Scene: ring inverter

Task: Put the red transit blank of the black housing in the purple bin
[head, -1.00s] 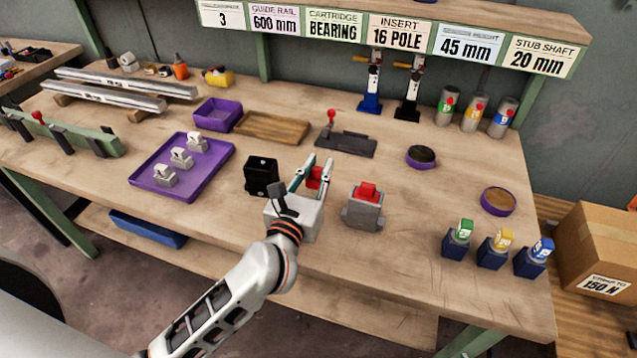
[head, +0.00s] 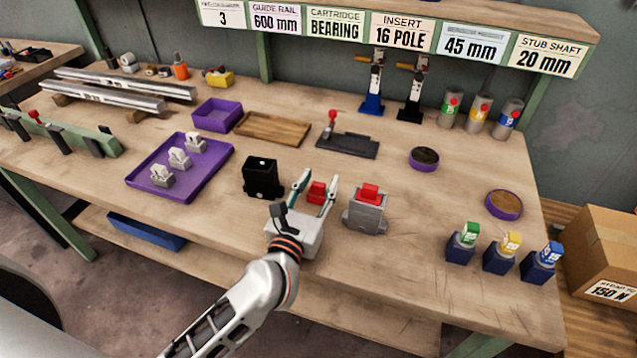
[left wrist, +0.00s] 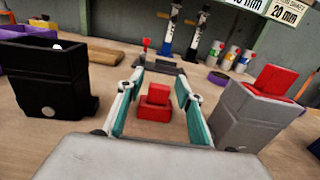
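The red transit blank (head: 317,191) is between the spread fingers of my left gripper (head: 319,180). In the left wrist view the blank (left wrist: 154,103) has a clear gap to each finger and seems to stand on the bench. The left gripper (left wrist: 160,85) is open around it. The black housing (head: 262,178) stands to the left of the gripper, its top open and no red showing; it is also in the left wrist view (left wrist: 45,85). The purple bin (head: 204,123) is farther back to the left. My right gripper is in neither view.
A grey housing (head: 366,213) with its own red blank (head: 370,192) stands close to the right of the gripper. A purple tray (head: 200,180) with three pale parts and a wooden tray (head: 295,138) lie left and behind.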

